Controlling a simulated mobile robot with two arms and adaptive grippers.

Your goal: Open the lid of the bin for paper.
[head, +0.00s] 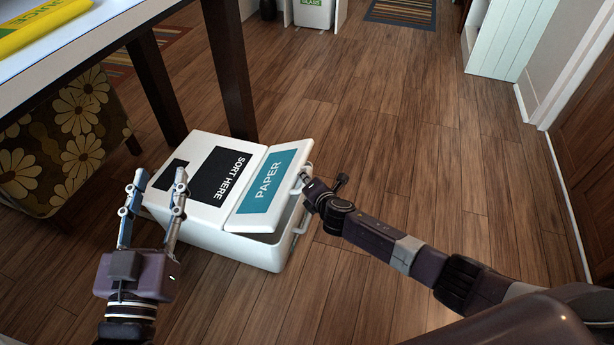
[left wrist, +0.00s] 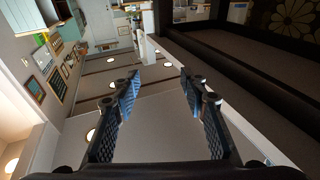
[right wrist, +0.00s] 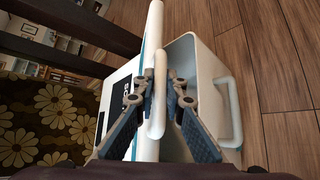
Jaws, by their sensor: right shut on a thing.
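The white bin (head: 255,248) stands on the wood floor. Its teal-labelled PAPER lid (head: 282,165) is tilted up a little, with a dark gap along the near side. In the right wrist view the lid shows edge-on as a white strip (right wrist: 150,45), beside the bin's open inside (right wrist: 184,65). My right gripper (head: 306,183) is shut on the lid's white handle (right wrist: 158,112). My left gripper (head: 161,182) is open and empty, above the bin's left side in the head view; its spread fingers (left wrist: 160,86) hold nothing.
The bin's SORT HERE panel (head: 222,172) lies left of the PAPER lid. A table with a dark leg (head: 231,75) stands behind the bin, and a flowered seat (head: 65,140) is at the left. The wood floor (head: 420,150) is clear to the right.

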